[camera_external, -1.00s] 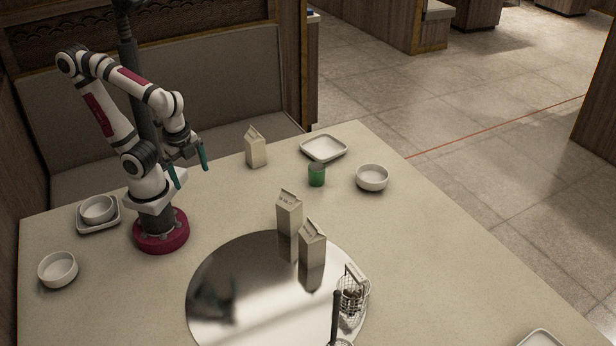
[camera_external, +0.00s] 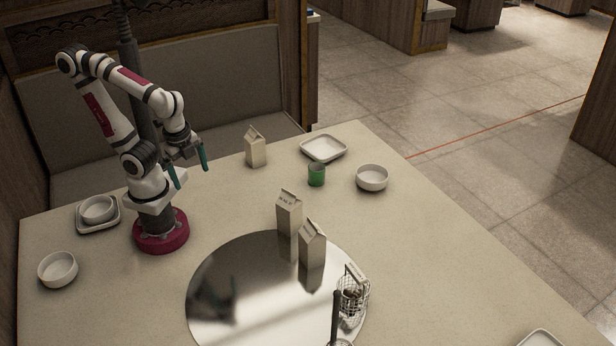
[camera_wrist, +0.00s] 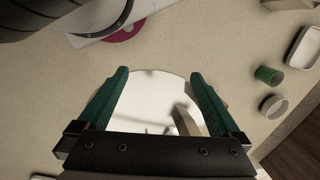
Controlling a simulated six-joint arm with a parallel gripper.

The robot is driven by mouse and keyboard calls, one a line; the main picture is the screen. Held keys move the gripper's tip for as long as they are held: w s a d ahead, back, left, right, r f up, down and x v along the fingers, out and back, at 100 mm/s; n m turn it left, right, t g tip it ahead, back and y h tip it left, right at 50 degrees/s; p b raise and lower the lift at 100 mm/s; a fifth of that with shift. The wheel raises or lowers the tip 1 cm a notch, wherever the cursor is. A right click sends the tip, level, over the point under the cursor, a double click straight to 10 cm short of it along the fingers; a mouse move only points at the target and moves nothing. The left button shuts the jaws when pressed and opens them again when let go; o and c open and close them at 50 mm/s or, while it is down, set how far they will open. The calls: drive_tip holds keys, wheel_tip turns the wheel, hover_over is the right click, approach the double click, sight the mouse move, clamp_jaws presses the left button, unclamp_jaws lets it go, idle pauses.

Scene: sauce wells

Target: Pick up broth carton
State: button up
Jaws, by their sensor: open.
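Three pale cartons with gabled tops stand upright on the table; I cannot tell from their labels which is the broth carton. One carton (camera_external: 256,147) stands near the far edge, right of my gripper. A second carton (camera_external: 289,213) stands at the back rim of the round mirror-like plate (camera_external: 230,300). A third carton (camera_external: 312,244) stands just in front of it on the plate. My gripper (camera_external: 189,177) is open and empty, above the table and apart from all the cartons. In the wrist view, its green fingers (camera_wrist: 157,82) are spread with the plate (camera_wrist: 150,95) below.
A green cup (camera_external: 317,175), a white bowl (camera_external: 372,178) and a square dish (camera_external: 323,148) stand at the back right. A wire basket (camera_external: 352,293) sits at the plate's right rim. More bowls (camera_external: 58,269) stand at the left. The table between my base and the plate is clear.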

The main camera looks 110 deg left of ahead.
idle(0.4)
drive_tip(key=w+a+r+g+y, duration=0.1)
drive_tip(key=w+a+g+y, duration=0.15)
drive_tip(key=w+a, duration=0.35)
drive_tip(key=m+g+y, duration=0.2)
drive_tip(key=g+y, duration=0.2)
drive_tip(key=g, duration=0.4)
approach(252, 141)
drive_tip(key=shift+y, duration=0.25)
drive_tip(key=x, duration=0.9)
drive_tip(key=w+f+x, duration=0.1)
drive_tip(key=x, duration=0.3)
drive_tip(key=shift+s+a+f, duration=0.1)
drive_tip(key=shift+s+a, duration=0.1)
drive_tip(key=shift+a, duration=0.1)
clamp_jaws()
